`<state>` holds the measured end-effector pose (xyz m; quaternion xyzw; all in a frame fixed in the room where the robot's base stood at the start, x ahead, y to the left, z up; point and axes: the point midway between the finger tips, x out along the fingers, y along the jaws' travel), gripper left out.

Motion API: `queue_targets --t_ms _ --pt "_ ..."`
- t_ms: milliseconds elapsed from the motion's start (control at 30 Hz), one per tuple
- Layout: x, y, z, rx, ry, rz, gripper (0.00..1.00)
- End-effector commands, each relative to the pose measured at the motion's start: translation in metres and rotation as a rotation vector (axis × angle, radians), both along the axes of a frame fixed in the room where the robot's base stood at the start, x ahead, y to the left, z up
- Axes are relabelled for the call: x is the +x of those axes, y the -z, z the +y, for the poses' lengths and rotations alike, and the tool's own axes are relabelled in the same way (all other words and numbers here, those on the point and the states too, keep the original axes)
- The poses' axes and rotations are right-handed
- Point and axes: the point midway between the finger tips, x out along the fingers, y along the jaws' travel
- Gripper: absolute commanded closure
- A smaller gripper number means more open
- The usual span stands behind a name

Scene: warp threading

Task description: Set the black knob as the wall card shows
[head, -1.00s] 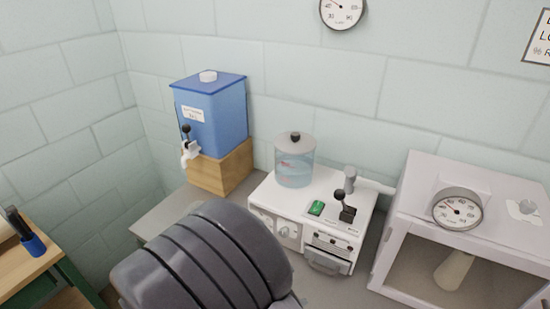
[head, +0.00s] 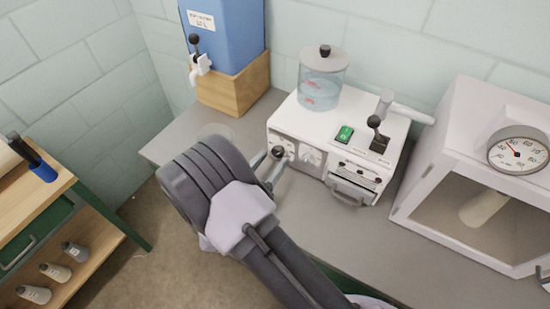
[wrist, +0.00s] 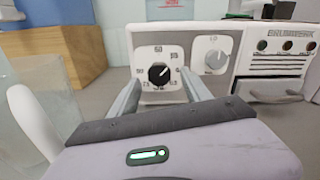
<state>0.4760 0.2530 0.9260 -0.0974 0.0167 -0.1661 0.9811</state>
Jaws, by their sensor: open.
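The black knob (wrist: 158,73) sits on a square white dial plate on the front of the white machine (head: 345,125). Its pale pointer mark points to the upper right; the small numbers around it are hard to read. In the head view the knob (head: 278,152) is partly behind my gripper's fingers. My gripper (head: 270,168) is open in front of the dial, and it also shows in the wrist view (wrist: 160,82) with one finger to each side of the knob. I cannot tell whether they touch it. The wall card is not in the current views.
A second dial with a grey knob (wrist: 215,60) is close to the right. A blue tank (head: 225,35) on a wooden block (head: 233,88) stands left. A box with a gauge (head: 518,150) stands right. The grey counter (head: 335,232) in front is mostly clear.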

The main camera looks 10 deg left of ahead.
Motion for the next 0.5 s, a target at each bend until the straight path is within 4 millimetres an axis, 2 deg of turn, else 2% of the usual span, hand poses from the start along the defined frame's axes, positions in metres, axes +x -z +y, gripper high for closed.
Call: queue_targets --t_ms 100,200,500 --pt "0.015 0.001 -0.005 0.002 0.002 -0.001 0.44" --pt "0.022 0.0 -0.007 0.001 0.0 0.0 0.44" --pt "0.024 -0.001 -0.008 0.001 0.0 0.0 0.46"
